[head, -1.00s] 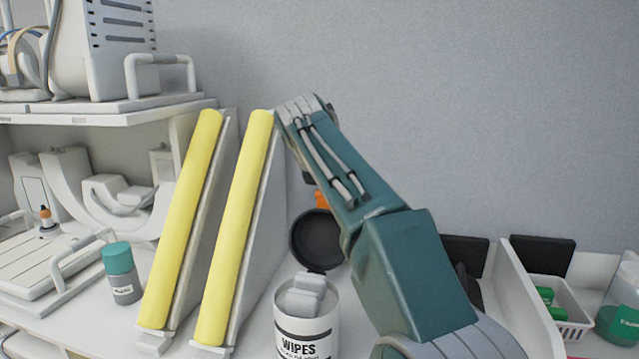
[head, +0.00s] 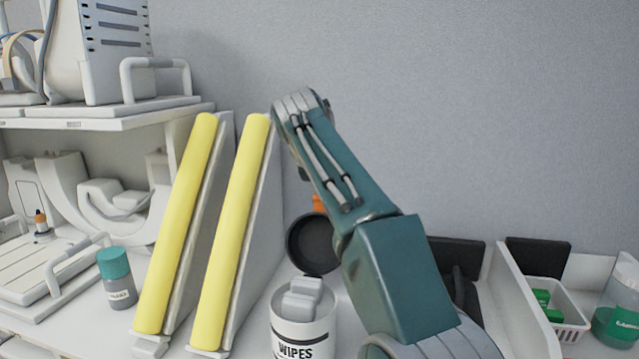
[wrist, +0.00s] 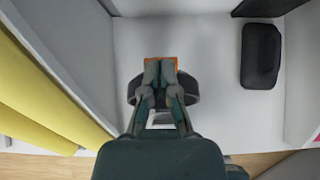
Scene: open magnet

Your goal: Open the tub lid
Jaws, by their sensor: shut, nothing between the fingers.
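The white wipes tub (head: 303,323) stands on the counter at the bottom centre of the head view, with pale wipes (head: 302,298) showing in its open mouth. Its round black lid (head: 312,244) stands raised at the tub's back edge, tipped away from the mouth. In the wrist view, the lid (wrist: 190,88) shows as a dark shape partly hidden behind my gripper (wrist: 160,66). The fingers are shut, with nothing visible held between them. In the head view my arm hides the fingers. Whether they touch the lid cannot be told.
An orange item (head: 318,203) shows behind the lid. Two yellow-edged wedges (head: 231,230) stand left of the tub. A teal-capped bottle (head: 117,278) is farther left. A white basket (head: 565,312) sits at right. A dark pad (wrist: 261,56) lies right of my gripper.

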